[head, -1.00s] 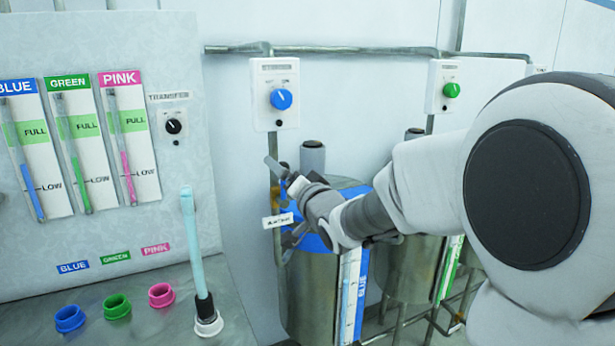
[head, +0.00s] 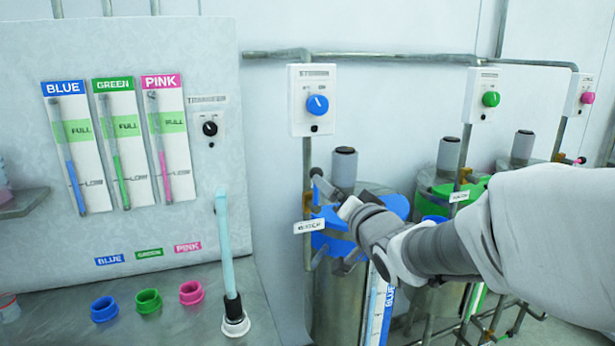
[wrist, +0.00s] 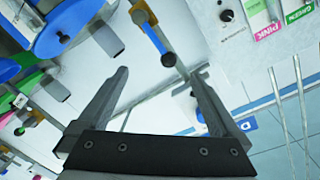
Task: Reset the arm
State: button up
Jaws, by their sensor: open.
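My gripper (head: 322,210) is at the end of my arm, in front of the blue-lidded metal drum (head: 340,300) and below the white switch box with the blue knob (head: 317,105). In the wrist view my gripper (wrist: 160,80) has its two fingers spread wide, with nothing held between them. My forearm hides part of the drum.
The panel (head: 225,60) with blue, green and pink gauges is at left. Blue (head: 104,309), green (head: 148,301) and pink (head: 191,292) rings and a pale blue upright tube (head: 224,250) are on the metal counter. Green-lidded (head: 440,185) and further drums stand at right.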

jog(key=s+d+f+n+g+h, duration=0.1)
jog(key=s+d+f+g, duration=0.1)
jog(key=s, duration=0.7)
jog(key=s+d+f+n+g+h, duration=0.2)
jog(key=s+f+g, duration=0.2)
jog(key=s, duration=0.6)
jog(key=s+d+f+n+g+h, duration=0.1)
jog(key=s+g, duration=0.4)
jog(key=s, duration=0.5)
notch_tip(320, 180, down, 2)
jog(key=shift+d+f+n, duration=0.1)
jog(key=shift+d+n, duration=0.5)
jog(key=shift+d, duration=0.1)
